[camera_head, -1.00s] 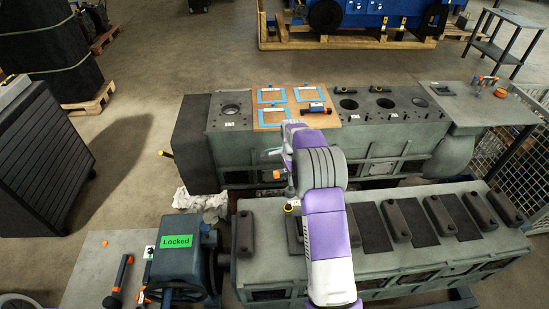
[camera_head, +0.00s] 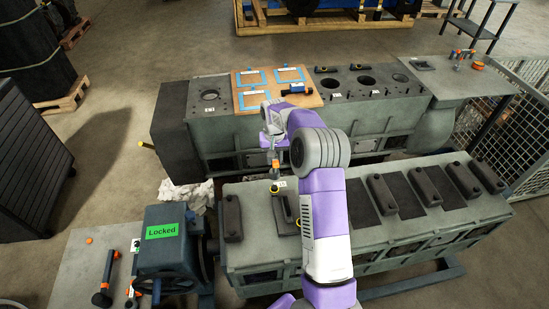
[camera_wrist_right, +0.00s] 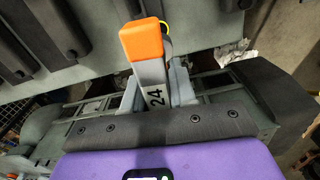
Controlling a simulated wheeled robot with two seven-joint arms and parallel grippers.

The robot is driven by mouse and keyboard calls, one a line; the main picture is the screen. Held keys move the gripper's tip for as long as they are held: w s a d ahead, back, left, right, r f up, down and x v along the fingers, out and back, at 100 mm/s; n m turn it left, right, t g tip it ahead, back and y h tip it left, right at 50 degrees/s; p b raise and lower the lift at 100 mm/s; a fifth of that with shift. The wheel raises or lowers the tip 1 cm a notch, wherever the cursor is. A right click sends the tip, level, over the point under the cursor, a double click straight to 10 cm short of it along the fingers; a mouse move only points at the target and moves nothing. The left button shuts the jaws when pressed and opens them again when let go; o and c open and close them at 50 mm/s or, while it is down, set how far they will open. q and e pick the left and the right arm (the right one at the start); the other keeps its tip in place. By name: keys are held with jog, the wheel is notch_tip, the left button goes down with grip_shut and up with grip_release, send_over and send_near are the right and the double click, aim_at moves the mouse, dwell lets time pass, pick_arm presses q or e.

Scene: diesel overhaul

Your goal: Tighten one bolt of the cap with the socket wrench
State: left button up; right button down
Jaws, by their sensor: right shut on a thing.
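My right gripper (camera_head: 275,152) hangs over the near engine block (camera_head: 350,245). It is shut on the socket wrench (camera_wrist_right: 143,40), whose orange end and grey shaft marked 24 fill the middle of the right wrist view. My forearm partly hides this cap. I cannot tell whether the socket sits on a bolt. My left gripper is out of view.
More dark caps (camera_head: 384,195) line the near block. A blue-grey stand labelled Locked (camera_head: 163,250) is at its left end. A tool table (camera_head: 75,270) stands lower left. The far block (camera_head: 220,130) carries a wooden board (camera_head: 250,98). A white rag (camera_head: 187,195) lies between.

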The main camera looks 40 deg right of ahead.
aim_at(275, 172)
jog(key=n, duration=0.3)
jog(key=shift+f, duration=0.25)
jog(key=n, duration=0.4)
jog(key=shift+f, duration=0.25)
jog(key=n, duration=0.6)
jog(key=shift+f+p, duration=0.3)
jog(key=shift+p, duration=0.05)
jog(key=n, duration=0.5)
jog(key=shift+f+p, duration=0.4)
jog(key=shift+f+n, duration=0.2)
jog(key=shift+n, duration=0.4)
notch_tip(275, 172, down, 3)
jog(key=shift+b, duration=1.05)
jog(key=shift+d, duration=0.1)
